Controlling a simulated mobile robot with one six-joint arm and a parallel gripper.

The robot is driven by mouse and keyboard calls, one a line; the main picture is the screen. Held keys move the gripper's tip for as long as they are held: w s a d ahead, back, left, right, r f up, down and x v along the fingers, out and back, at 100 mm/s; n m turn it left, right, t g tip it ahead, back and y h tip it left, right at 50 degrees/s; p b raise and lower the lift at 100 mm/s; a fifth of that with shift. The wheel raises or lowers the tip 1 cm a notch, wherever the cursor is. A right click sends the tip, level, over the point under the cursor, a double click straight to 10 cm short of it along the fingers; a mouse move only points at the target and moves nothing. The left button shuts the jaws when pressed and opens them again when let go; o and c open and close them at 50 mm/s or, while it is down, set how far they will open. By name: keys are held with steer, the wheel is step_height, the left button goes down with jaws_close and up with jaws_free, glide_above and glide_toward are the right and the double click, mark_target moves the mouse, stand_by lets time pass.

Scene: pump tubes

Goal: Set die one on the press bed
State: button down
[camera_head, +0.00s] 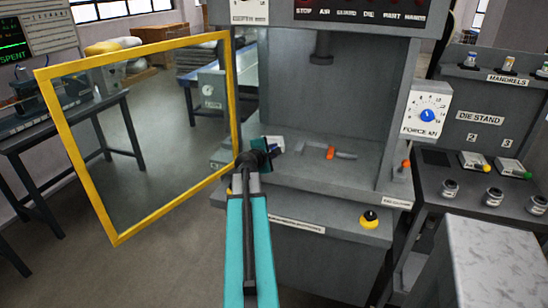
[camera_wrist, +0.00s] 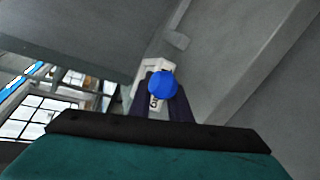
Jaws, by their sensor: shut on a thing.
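My gripper (camera_head: 271,151) is shut on die one (camera_wrist: 150,72), a pale block with a blue knob. In the wrist view the blue knob sits between the dark fingers (camera_wrist: 164,95). In the head view die one shows only as a small pale piece (camera_head: 275,141) beyond the gripper, mostly hidden by it. The gripper is at the left front of the press opening. The grey press bed (camera_head: 312,176) extends to its right. From these views I cannot tell whether the die touches the bed.
The yellow-framed guard (camera_head: 235,110) stands swung open at left, close to my arm. An orange-handled piece (camera_head: 331,153) lies on the bed. The ram (camera_head: 321,50) hangs above. The die stand (camera_head: 436,158) at right holds dies with yellow and green knobs; its left place looks empty.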

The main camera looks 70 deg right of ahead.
steer(key=shift+r, duration=0.1)
steer(key=shift+w+d, duration=0.15)
steer(key=shift+d, duration=0.3)
steer(key=shift+f, duration=1.8)
steer(key=c, duration=2)
jaws_free()
steer(key=shift+f, duration=0.1)
steer(key=shift+c, duration=0.2)
steer(key=shift+o, duration=0.6)
steer(key=shift+a, duration=0.1)
